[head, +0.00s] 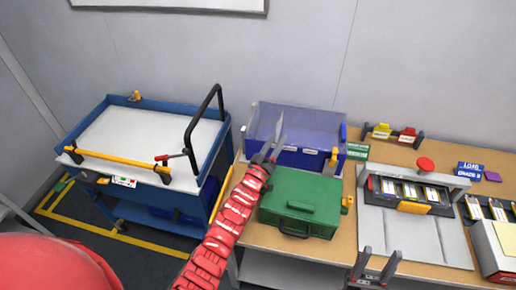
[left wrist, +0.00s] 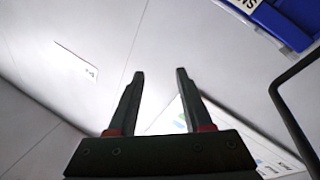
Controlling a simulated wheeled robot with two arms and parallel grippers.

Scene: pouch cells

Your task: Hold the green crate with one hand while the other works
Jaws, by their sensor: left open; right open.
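The green crate (head: 284,214), closed with a dark handle on its front, sits on the wooden table just in front of a blue bin. My left gripper (head: 277,138) is open and empty. In the head view it overlaps the bin's front, behind and left of the crate's top; its height above them is hard to tell. In the left wrist view its two fingers (left wrist: 160,80) stand apart with nothing between them, and the crate does not show. My right gripper (head: 376,262) is open and empty at the bottom, right of the crate and apart from it.
The blue bin (head: 311,158) has a clear cover. A blue cart (head: 150,140) with a black handle stands left of the table. Right of the crate is a press-like fixture (head: 410,190) with a red knob (head: 425,164). A yellow-topped box (head: 505,238) stands at the far right.

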